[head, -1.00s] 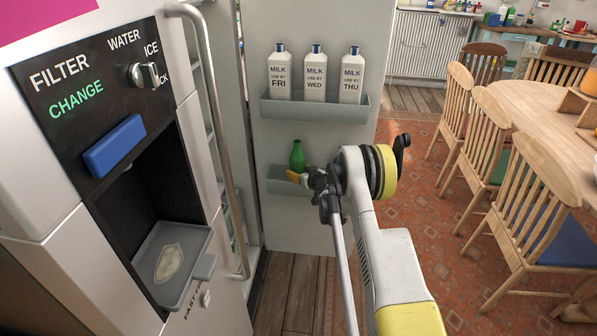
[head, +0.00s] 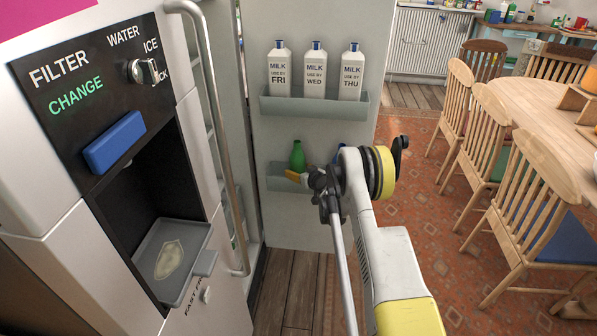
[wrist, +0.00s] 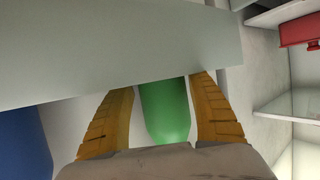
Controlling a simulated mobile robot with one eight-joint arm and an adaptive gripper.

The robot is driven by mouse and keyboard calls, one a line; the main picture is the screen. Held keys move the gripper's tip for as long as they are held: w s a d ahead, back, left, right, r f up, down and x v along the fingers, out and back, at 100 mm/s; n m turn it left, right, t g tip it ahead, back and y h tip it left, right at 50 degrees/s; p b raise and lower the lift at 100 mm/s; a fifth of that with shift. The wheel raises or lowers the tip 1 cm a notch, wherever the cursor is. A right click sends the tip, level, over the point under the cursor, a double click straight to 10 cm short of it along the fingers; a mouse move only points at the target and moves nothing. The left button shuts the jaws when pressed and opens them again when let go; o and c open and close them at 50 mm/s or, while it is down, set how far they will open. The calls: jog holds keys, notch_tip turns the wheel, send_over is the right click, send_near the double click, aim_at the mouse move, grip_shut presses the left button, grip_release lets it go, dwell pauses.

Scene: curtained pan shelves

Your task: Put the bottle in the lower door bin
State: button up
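The green bottle (head: 298,155) stands in the left part of the lower door bin (head: 280,184), its lower part hidden by the bin front. My gripper (head: 295,177) is just in front of that bin, below the visible part of the bottle, partly hidden by my own wrist. In the wrist view, the bottle (wrist: 165,112) shows between my two yellow fingers (wrist: 162,95), which are spread with narrow gaps beside it. The grey bin wall (wrist: 110,55) crosses in front and hides the fingertips and the rest of the bottle.
A blue object (head: 338,156) is in the lower bin to the right, mostly behind my arm; blue also shows in the wrist view (wrist: 20,140). The upper bin (head: 310,106) holds three milk bottles (head: 315,75). The fridge handle (head: 222,150) is left; chairs (head: 525,200) stand right.

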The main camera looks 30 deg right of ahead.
jog(key=shift+s+a+f, duration=0.1)
jog(key=shift+a, duration=0.05)
dwell(0.4)
jog(key=shift+s, duration=0.25)
jog(key=v, duration=1.1)
jog(key=shift+s+r, duration=0.15)
jog(key=shift+r, duration=0.15)
grip_shut()
dwell(0.6)
